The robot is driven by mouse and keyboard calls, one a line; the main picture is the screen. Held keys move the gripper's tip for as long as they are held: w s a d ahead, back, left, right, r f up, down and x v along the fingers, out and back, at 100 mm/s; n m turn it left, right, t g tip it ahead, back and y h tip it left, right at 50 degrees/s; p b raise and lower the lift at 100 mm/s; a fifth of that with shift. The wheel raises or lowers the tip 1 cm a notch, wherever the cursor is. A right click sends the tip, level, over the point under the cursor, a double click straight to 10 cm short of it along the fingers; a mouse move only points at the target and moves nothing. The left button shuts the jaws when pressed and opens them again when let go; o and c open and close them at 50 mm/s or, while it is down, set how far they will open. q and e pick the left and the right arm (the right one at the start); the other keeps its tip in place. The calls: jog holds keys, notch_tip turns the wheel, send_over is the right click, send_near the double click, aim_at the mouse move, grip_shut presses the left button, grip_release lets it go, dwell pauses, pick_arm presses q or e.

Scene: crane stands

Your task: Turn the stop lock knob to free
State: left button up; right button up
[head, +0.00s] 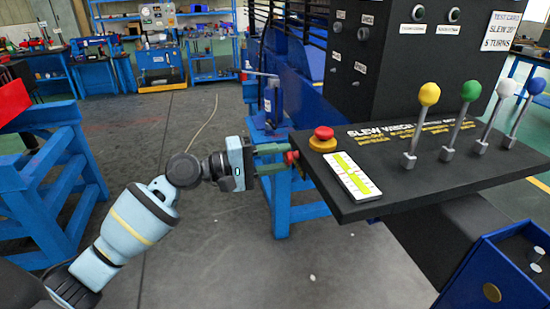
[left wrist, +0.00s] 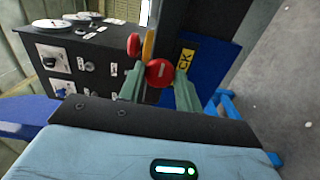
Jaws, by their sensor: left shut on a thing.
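The stop lock knob is a small round red knob (head: 293,157) on the left edge of the black control desk (head: 400,190). In the left wrist view the knob (left wrist: 160,72) shows its face with a short pale mark. My left gripper (head: 284,159) reaches in from the left, its green fingers on either side of the knob. It is shut on it, and in the left wrist view the fingers (left wrist: 159,85) flank the red face. A yellow plate (left wrist: 185,60) beside it is partly hidden, with only "CK" readable. My right gripper is not in view.
A red mushroom button on a yellow base (head: 323,139) stands on the desk just above the knob. A level gauge (head: 353,176) and levers with yellow (head: 429,95), green, white and blue balls stand further right. A blue frame (head: 285,190) is below; open floor lies left.

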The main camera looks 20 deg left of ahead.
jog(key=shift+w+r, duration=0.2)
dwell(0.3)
pick_arm(q)
jog(key=o, duration=0.9)
jog(key=shift+o, duration=0.2)
jog(key=b+v, duration=0.1)
jog(key=v, duration=0.6)
jog(key=shift+s+a+b, duration=0.25)
jog(key=shift+a+b, duration=0.1)
jog(key=shift+b, duration=0.05)
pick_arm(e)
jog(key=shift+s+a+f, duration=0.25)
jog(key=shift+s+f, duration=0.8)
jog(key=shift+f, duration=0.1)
